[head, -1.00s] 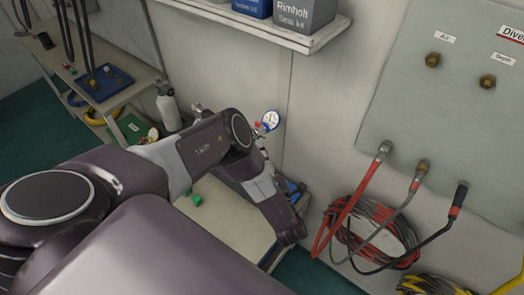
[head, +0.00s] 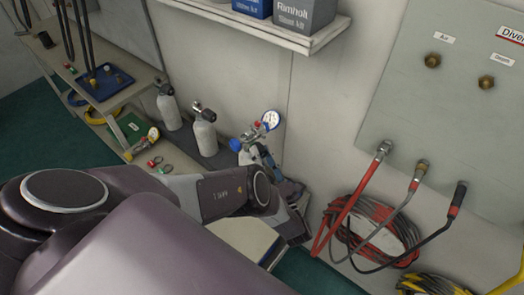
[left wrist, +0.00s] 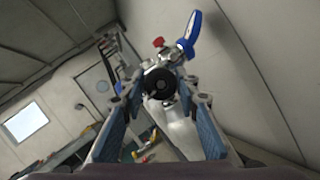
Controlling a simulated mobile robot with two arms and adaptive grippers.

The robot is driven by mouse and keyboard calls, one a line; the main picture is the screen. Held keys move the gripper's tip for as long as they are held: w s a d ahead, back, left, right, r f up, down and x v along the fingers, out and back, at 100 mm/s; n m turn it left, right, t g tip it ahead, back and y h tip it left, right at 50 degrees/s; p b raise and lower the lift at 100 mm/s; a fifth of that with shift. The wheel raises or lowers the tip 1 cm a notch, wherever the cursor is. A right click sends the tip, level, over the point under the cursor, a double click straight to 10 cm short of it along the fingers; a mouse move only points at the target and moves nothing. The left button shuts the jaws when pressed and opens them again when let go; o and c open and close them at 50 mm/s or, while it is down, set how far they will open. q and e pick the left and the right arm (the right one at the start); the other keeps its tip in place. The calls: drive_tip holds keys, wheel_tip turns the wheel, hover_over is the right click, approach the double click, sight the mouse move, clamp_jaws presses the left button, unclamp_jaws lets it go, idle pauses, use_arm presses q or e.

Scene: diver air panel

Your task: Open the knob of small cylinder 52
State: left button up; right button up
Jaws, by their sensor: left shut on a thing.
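A small silver-grey cylinder (head: 246,157) stands against the wall, partly hidden behind my left gripper (head: 252,145). A regulator with a blue-rimmed gauge (head: 270,120) is fitted at its top. I cannot read a number on it. In the left wrist view, the blue-padded fingers of my left gripper (left wrist: 161,90) are on either side of the round black knob (left wrist: 160,84) at the cylinder's top and shut on it. The gauge (left wrist: 190,35) and a small red knob (left wrist: 158,42) show just beyond. My right gripper is not in view.
Two more grey cylinders, one in the middle (head: 205,135) and one at the left (head: 170,110), stand along the wall. A shelf (head: 265,30) with boxes hangs above. Coiled red and black hoses (head: 375,235) hang at the right.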

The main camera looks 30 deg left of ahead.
use_arm(q)
drive_tip(key=n, duration=0.1)
drive_tip(key=n+g+y+b, duration=0.1)
drive_tip(key=n, duration=0.1)
drive_tip(key=n+g, duration=0.1)
drive_tip(key=n, duration=0.1)
drive_tip(key=shift+f+y+b, duration=0.25)
drive_tip(key=shift+y+b, duration=0.15)
drive_tip(key=n+g+b, duration=0.1)
drive_tip(key=n, duration=0.1)
drive_tip(key=n+g+y+b, duration=0.1)
drive_tip(key=n, duration=0.2)
drive_tip(key=shift+g, duration=0.3)
drive_tip(key=n+g+b, duration=0.1)
drive_tip(key=n, duration=0.1)
drive_tip(key=n+g, duration=0.1)
drive_tip(key=n, duration=0.2)
drive_tip(key=shift+y+b, duration=0.4)
drive_tip(key=shift+r+n+g+b, duration=0.1)
drive_tip(key=shift+n+g+b, duration=0.2)
drive_tip(key=shift+n+g, duration=0.6)
drive_tip(key=shift+n+g+b, duration=0.25)
drive_tip(key=shift+n+g, duration=0.15)
drive_tip(key=shift+n, duration=1)
drive_tip(key=shift+w, duration=0.1)
drive_tip(key=o, duration=1.1)
drive_tip(key=shift+o, duration=0.3)
